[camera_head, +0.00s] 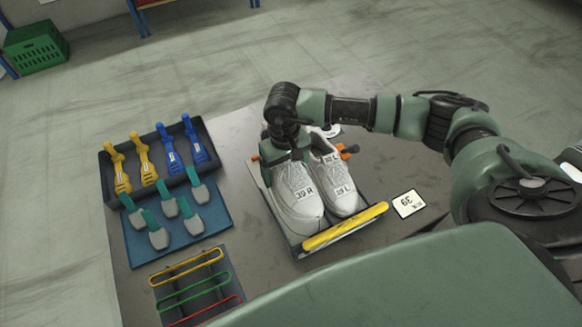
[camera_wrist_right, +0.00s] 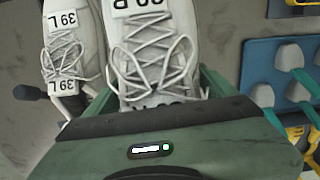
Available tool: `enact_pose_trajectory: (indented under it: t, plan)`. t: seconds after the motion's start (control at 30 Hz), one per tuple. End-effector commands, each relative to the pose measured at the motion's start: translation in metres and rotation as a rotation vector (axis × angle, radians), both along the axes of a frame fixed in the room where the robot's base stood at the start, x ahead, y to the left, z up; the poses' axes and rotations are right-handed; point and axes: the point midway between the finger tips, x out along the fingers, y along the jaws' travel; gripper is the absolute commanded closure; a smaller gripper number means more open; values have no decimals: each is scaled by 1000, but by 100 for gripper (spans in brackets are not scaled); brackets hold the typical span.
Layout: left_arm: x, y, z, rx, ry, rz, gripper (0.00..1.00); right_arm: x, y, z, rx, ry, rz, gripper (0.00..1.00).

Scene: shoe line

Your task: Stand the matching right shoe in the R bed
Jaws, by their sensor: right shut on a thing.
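The white right shoe marked 39 R (camera_head: 297,197) is at the left side of the shoe tray (camera_head: 267,190), toe toward me. My right gripper (camera_head: 289,150) is shut on its heel end from above. The white left shoe marked 39 L (camera_head: 345,198) is beside it on the right side of the tray. In the right wrist view the 39 R shoe (camera_wrist_right: 152,60) lies between my gripper's fingers (camera_wrist_right: 155,97), and the 39 L shoe (camera_wrist_right: 88,35) is to its left. The R bed is hidden under the shoe, and I cannot tell whether the sole touches it. My left gripper is not in view.
A yellow bar (camera_head: 345,226) runs along the tray's near edge. A size card (camera_head: 408,203) lies to its right. A dark bin (camera_head: 110,172) of yellow and blue tools, a blue mat (camera_head: 215,217) of grey-headed tools and a rack of coloured loops (camera_head: 190,280) stand left.

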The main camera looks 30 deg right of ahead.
Motion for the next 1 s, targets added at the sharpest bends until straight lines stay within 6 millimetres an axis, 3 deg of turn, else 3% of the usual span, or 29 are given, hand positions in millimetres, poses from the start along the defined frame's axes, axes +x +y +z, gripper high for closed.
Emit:
enact_pose_trajectory:
  t: [0.1,0.47,1.0]
  plan:
    - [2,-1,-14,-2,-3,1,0,0,0,-14,1,-2,0,73]
    - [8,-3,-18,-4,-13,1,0,1,0,-23,1,-2,0,73]
    - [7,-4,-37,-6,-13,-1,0,0,1,-65,1,-1,-1,73]
